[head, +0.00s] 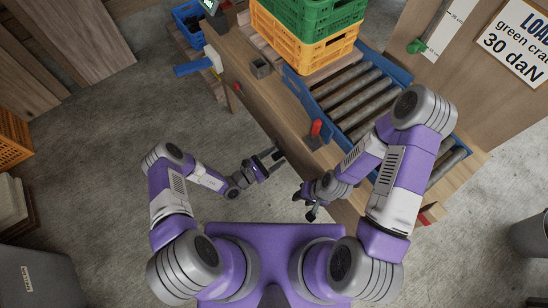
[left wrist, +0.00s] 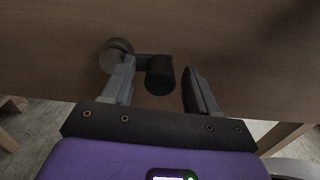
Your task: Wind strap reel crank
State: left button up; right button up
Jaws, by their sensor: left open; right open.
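In the left wrist view a dark crank sits on the wooden bench face. Its round hub (left wrist: 117,53) is at the left, and a short arm leads to a dark cylindrical crank grip (left wrist: 159,75). My left gripper (left wrist: 158,66) is open, with its fingers either side of the grip. Contact with the grip cannot be told. In the head view my left gripper (head: 273,156) is at the bench's near side, where the crank is too small to make out clearly. My right gripper (head: 306,203) is open and empty, below and right of it. The strap is not visible.
The wooden bench (head: 252,98) carries a roller conveyor (head: 350,88) with blue side rails. Stacked yellow (head: 290,45) and green crates (head: 310,12) stand at its far end. A red-handled lever (head: 316,128) is on the bench near both grippers. Concrete floor (head: 110,120) is open at left.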

pick_arm(q)
grip_shut()
dwell(0.3)
